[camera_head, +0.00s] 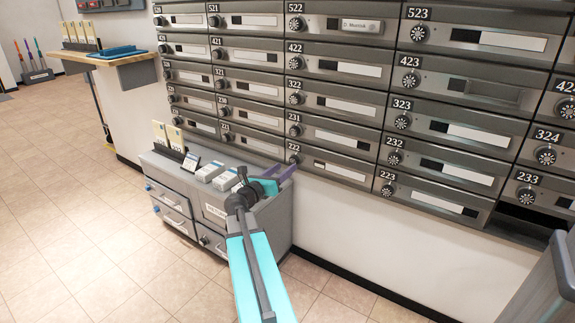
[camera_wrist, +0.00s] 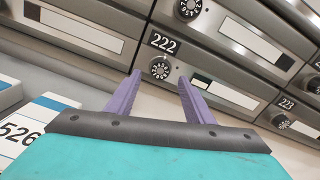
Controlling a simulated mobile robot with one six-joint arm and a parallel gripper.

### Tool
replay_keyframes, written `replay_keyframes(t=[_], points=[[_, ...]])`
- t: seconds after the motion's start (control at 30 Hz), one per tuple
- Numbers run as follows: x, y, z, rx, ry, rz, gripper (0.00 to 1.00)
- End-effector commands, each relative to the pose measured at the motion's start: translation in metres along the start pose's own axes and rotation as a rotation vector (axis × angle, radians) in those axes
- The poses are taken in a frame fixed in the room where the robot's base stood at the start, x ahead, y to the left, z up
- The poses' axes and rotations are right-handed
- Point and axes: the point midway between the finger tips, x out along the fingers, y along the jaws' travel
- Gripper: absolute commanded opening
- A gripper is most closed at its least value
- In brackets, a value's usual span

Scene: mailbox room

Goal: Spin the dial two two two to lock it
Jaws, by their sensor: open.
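The mailbox drawer labelled 222 (camera_head: 335,165) is in the bottom row of the wall of metal boxes in the head view. In the wrist view its round black-and-white dial (camera_wrist: 160,68) sits just below the 222 label, between and beyond my fingertips. My gripper (camera_wrist: 158,80) has two purple fingers, spread apart and empty. In the head view my gripper (camera_head: 282,172) is at the lower left of drawer 222, above the grey cabinet, and its fingers hide part of the dial area. I see no contact with the dial.
A grey cabinet (camera_head: 215,208) stands below the boxes, carrying cards and small white boxes (camera_head: 211,171). Dial 223 (camera_wrist: 280,121) is close by on the right in the wrist view. A shelf (camera_head: 105,57) juts out at upper left. The tiled floor is open at left.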

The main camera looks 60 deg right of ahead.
Motion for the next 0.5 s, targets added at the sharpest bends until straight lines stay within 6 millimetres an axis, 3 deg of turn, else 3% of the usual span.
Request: replay_keyframes(t=[0.5], points=[[-0.078,-0.002,0.001,0.001,0.001,0.000,0.48]])
